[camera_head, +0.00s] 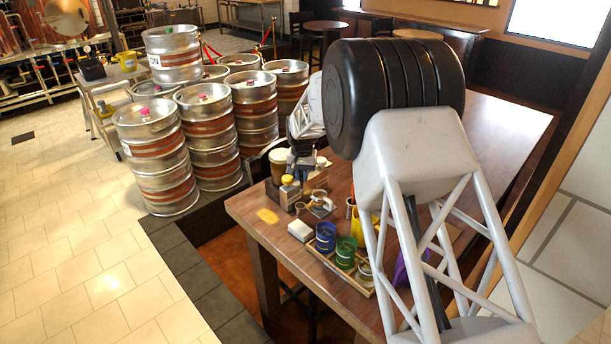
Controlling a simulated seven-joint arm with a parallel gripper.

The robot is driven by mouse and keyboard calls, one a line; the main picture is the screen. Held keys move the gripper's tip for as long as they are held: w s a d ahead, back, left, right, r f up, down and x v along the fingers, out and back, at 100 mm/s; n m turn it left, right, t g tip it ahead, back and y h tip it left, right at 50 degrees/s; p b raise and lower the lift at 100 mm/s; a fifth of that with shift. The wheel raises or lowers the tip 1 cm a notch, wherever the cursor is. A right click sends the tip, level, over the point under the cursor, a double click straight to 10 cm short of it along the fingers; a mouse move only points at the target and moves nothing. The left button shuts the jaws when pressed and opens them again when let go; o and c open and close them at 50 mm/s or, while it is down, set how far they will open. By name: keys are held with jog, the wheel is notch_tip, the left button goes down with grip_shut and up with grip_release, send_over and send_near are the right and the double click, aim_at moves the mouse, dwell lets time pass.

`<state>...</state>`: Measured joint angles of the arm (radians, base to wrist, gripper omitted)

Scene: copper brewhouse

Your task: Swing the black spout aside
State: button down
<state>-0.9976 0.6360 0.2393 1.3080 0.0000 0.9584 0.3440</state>
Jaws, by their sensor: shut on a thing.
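My gripper (305,158) is small in the view, low over the near left part of the wooden table, below my white and black wrist. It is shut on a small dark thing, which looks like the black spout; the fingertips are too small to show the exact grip. A grey and brown block-like item (314,181) stands directly under and beside the gripper. The big black joint of my arm hides much of the table to the right.
Several steel kegs (160,165) crowd the left.

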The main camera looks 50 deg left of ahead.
jog(key=shift+s+a+m, duration=0.15)
jog(key=shift+m, duration=0.15)
jog(key=c, duration=1.1)
grip_release()
jog(key=shift+w+d+n, duration=1.45)
jog(key=shift+w+n, duration=1.2)
jog(key=shift+n, duration=2.85)
jog(key=shift+w+d+r+m+t+y, duration=0.4)
jog(key=shift+d+r, duration=0.85)
jog(key=shift+r, duration=4.1)
jog(key=shift+w+d+r+m+y, duration=0.2)
jog(key=shift+w+d+r+m, duration=0.65)
jog(key=shift+r, duration=4.5)
jog(key=shift+w+d+r+m+t+y, duration=0.25)
jog(key=shift+w+d+r, duration=0.95)
jog(key=shift+r, duration=4.15)
